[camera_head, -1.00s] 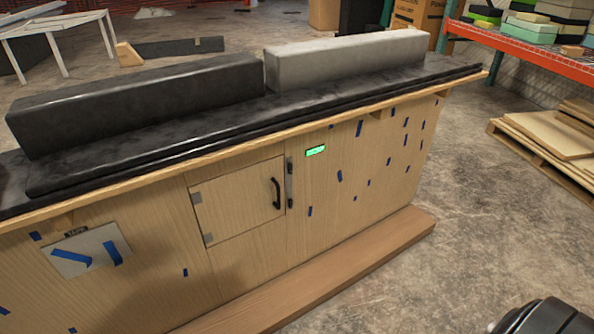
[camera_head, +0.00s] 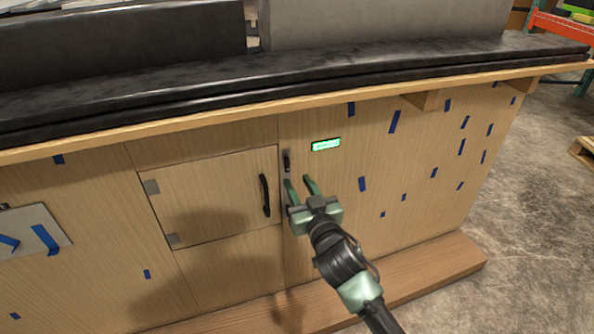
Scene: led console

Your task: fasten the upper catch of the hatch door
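The hatch door (camera_head: 215,195) is a square wooden panel with grey hinges on its left edge and a black handle (camera_head: 265,196) near its right edge. It looks closed, flush with the console front. The upper catch (camera_head: 286,163) is a small dark piece on a metal strip just right of the door's upper right corner. My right gripper (camera_head: 299,186) is open and empty, its two green fingers pointing up at the panel just below and right of the upper catch. The lower part of the strip is partly hidden by it. My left gripper is out of view.
A lit green display (camera_head: 326,144) sits right of the catch. The black padded counter edge (camera_head: 180,95) overhangs above. A wooden plinth (camera_head: 430,277) runs along the floor. Blue tape strips dot the panel, and a taped paper (camera_head: 32,232) is at the left.

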